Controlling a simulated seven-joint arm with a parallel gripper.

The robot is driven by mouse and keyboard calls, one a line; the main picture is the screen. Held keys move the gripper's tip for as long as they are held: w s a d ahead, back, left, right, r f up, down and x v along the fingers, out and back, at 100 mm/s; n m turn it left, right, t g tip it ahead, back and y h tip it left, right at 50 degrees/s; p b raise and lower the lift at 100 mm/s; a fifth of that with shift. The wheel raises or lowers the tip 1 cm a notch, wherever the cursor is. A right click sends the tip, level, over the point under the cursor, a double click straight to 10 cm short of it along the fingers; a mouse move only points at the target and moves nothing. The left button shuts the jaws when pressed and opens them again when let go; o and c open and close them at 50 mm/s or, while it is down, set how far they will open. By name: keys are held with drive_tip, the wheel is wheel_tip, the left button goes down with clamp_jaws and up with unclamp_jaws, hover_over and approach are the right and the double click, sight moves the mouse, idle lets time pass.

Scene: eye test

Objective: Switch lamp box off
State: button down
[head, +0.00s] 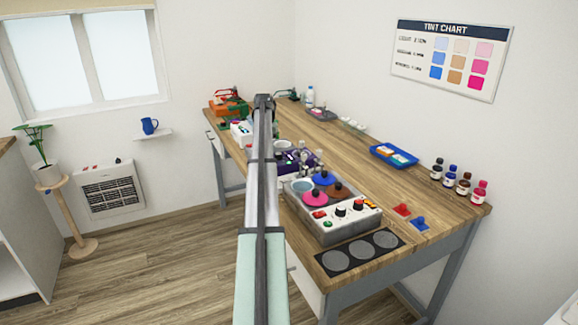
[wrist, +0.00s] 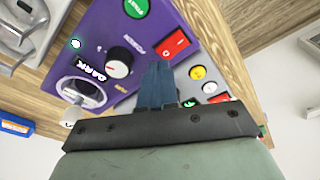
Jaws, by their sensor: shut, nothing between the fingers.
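A purple box with white lettering, which may be the lamp box, fills the upper middle of the wrist view (wrist: 92,30). It also shows beside my arm in the head view (head: 282,163). Its face carries a red rocker switch (wrist: 173,44), a green button (wrist: 136,7), a black knob (wrist: 119,61) and a round ringed part by the word DARK (wrist: 84,92). My gripper (wrist: 158,68) is shut and empty, its fingertips just below and left of the red switch in the wrist view. Contact cannot be told. In the head view my arm hides the fingers.
A paler panel with yellow (wrist: 197,73), white and red buttons lies right of my fingers in the wrist view. In the head view, a grey box with coloured discs (head: 345,228) stands nearer on the wooden table (head: 440,195). A blue tray (head: 393,155) and several bottles stand right.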

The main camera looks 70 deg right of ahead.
drive_tip(key=shift+f, duration=0.8)
idle(0.4)
wheel_tip(320, 180, up, 7)
idle(1.2)
idle(0.4)
